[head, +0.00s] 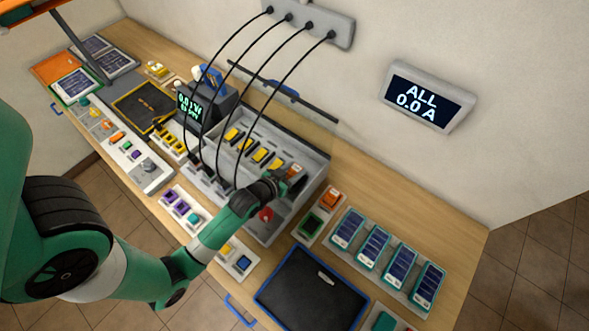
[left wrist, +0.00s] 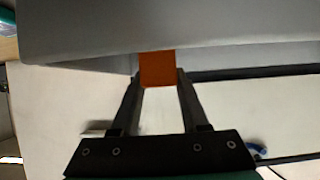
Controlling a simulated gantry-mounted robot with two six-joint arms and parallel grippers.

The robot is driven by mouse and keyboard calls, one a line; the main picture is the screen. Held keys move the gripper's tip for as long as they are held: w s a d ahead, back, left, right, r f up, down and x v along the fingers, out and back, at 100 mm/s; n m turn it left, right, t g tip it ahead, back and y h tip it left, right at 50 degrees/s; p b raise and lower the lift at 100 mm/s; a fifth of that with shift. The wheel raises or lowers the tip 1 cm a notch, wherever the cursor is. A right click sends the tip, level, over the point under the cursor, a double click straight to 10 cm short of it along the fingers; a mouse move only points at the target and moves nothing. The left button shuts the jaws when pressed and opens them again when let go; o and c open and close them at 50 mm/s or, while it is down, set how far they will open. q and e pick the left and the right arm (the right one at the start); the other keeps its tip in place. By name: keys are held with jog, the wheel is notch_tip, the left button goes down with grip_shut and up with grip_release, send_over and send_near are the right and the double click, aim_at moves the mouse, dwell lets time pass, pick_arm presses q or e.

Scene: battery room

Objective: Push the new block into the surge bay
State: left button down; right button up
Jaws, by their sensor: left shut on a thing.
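My left gripper (head: 281,184) reaches the right end of the grey rack (head: 287,215). In the left wrist view its two fingers (left wrist: 158,82) are closed on an orange block (left wrist: 158,69). The same orange block (head: 294,171) shows in the head view at the rack's rightmost bay. I take it for the new block, and that bay for the surge bay. In the wrist view the block's far end meets a pale grey surface, and I cannot tell how deep it sits. My gripper hides much of the bay. My right gripper is not in view.
Black cables hang from a wall strip (head: 318,19) to the rack's front. Several yellow blocks (head: 253,155) stand in the rack. Right of it, a small tray holds an orange block (head: 331,197) and a green one (head: 312,223).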

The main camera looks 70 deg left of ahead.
aim_at(290, 176)
pick_arm(q)
jog(key=shift+f+b, duration=0.6)
jog(key=shift+f, duration=0.25)
dwell(0.4)
jog(key=c, duration=0.7)
grip_release()
jog(key=shift+r, duration=0.1)
jog(key=shift+s+d+r+p, duration=0.35)
jog(key=shift+s+p, duration=0.2)
jog(key=shift+p, duration=0.2)
jog(key=p+v, duration=0.2)
jog(key=v, duration=0.2)
jog(key=shift+p, duration=0.4)
jog(key=shift+p+v, duration=0.95)
jog(key=shift+v, duration=0.55)
jog(key=shift+p+v, duration=0.6)
jog(key=shift+v, duration=0.65)
